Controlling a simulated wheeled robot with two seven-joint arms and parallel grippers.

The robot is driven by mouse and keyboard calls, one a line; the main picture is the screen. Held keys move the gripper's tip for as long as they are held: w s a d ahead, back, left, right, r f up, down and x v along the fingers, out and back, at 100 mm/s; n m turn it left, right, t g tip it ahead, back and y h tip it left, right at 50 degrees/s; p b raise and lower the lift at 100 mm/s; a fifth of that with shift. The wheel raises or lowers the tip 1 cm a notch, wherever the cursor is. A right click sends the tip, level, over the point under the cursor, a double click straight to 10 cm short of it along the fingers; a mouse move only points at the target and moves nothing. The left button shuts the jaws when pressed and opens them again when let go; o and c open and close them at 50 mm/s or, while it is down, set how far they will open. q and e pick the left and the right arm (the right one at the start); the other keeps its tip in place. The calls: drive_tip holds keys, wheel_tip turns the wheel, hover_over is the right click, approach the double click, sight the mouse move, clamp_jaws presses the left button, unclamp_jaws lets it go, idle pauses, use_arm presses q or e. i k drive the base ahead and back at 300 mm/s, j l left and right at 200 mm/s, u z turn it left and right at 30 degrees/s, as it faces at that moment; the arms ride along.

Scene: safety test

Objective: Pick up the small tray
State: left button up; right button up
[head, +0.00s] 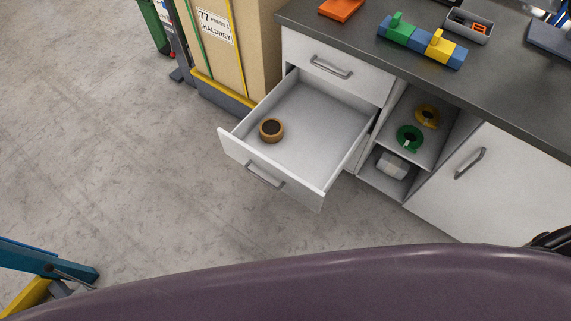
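A small grey tray (464,36) sits on the dark countertop (510,82) at the upper right. It holds an orange item and a dark item, too small to make out fully. Neither of my grippers can be made out in the head view. A dark part at the right edge may belong to my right arm, but I cannot tell.
A green, blue and yellow block piece (421,42) lies left of the tray. Green tape (409,138) lies on a shelf.

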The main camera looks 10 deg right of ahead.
sight(465, 30)
drive_tip(key=z, duration=1.4)
